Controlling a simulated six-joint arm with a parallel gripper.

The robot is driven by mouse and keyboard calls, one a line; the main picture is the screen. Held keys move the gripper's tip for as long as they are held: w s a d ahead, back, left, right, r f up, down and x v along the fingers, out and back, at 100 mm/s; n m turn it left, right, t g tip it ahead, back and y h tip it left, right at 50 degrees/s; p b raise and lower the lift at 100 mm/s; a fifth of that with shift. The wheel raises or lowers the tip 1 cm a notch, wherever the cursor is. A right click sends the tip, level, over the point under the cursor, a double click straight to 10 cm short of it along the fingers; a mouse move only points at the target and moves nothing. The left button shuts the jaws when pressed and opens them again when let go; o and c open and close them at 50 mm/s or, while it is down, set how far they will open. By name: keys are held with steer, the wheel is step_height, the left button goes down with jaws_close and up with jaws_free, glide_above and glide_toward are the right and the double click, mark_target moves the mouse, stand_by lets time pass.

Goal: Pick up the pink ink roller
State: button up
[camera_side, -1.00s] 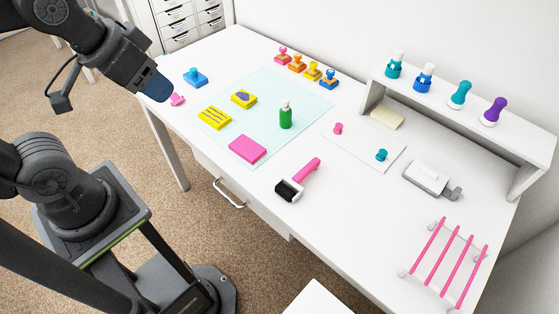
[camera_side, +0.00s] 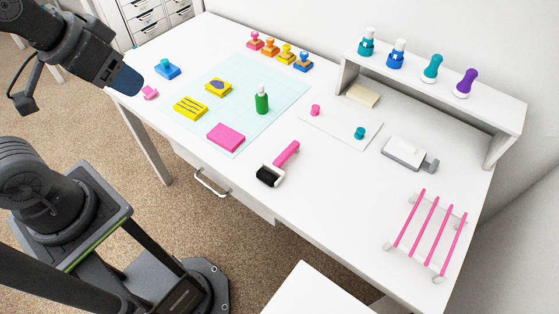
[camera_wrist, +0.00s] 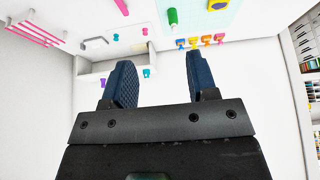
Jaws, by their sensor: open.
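The pink ink roller (camera_side: 286,153) lies on the white table in the side view, just right of the pale cutting mat's front corner. Its pink handle points back and its black roller head faces the front edge. A pink piece at the top of the wrist view (camera_wrist: 122,7) looks like its handle, partly cut off. My gripper (camera_wrist: 159,60) is open, with its two blue fingers apart and nothing between them. In the side view my gripper (camera_side: 127,81) is at the upper left, above the table's left end, well away from the roller.
A green bottle (camera_side: 262,100) and a pink pad (camera_side: 226,137) are on the mat (camera_side: 240,82), left of the roller. A white sheet (camera_side: 340,130) with small stamps lies behind it. A rack of pink rods (camera_side: 430,230) stands at right. The table around the roller is clear.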

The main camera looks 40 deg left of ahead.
steer(key=w+d+f+g, duration=0.2)
steer(key=w+d, duration=0.2)
steer(key=w, duration=0.7)
steer(key=g, duration=0.4)
glide_above(283, 156)
steer(key=f, duration=2.5)
steer(key=shift+s+a+f, duration=0.1)
steer(key=shift+s+a, duration=0.05)
steer(key=shift+s, duration=0.05)
steer(key=shift+w+f, duration=0.15)
steer(key=shift+f, duration=2.75)
steer(key=shift+c, duration=0.2)
jaws_close()
